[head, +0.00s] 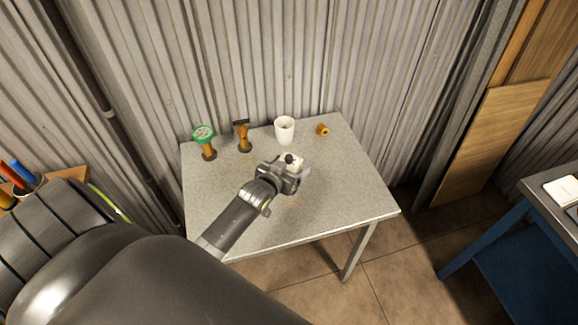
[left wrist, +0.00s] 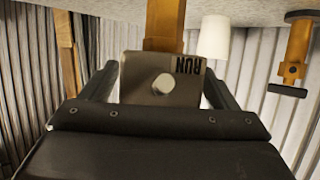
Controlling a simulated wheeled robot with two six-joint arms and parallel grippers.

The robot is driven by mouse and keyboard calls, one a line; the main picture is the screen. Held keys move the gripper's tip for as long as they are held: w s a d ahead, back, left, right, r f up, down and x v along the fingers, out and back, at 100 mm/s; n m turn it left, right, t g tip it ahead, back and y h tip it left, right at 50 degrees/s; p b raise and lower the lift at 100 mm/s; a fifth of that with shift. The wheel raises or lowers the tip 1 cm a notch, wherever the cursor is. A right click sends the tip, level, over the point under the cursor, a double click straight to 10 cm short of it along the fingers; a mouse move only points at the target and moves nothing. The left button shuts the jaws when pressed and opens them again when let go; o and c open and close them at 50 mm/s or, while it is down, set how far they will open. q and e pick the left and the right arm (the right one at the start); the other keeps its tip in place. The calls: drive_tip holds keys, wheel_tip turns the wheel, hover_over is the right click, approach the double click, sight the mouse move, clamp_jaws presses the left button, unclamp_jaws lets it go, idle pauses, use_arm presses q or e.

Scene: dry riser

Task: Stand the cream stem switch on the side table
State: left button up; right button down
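The cream stem switch (head: 293,158) is over the side table (head: 322,212), partly covered by my left gripper (head: 288,172) in the head view. An orange stem (left wrist: 165,25) runs from the box out of the top of that view. The fingers of my left gripper (left wrist: 162,85) lie along both sides of the box and appear shut on it. The foot of the stem is hidden, so I cannot tell whether it touches the tabletop. My right gripper is out of view.
A green-wheeled orange valve (head: 204,137), an orange lever valve (head: 243,137), a white cup (head: 284,130) and a small orange fitting (head: 322,130) stand along the table's back. The front and right tabletop are clear. A corrugated wall (head: 270,60) rises behind. A blue bench (head: 485,238) stands right.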

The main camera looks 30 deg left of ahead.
use_arm(q)
drive_tip(key=shift+s+r, duration=0.1)
drive_tip(key=shift+r, duration=0.05)
drive_tip(key=a+b+v, duration=0.1)
drive_tip(key=v, duration=1)
drive_tip(key=shift+s+d+r, duration=0.15)
drive_tip(key=shift+s+d, duration=0.25)
drive_tip(key=shift+d, duration=0.05)
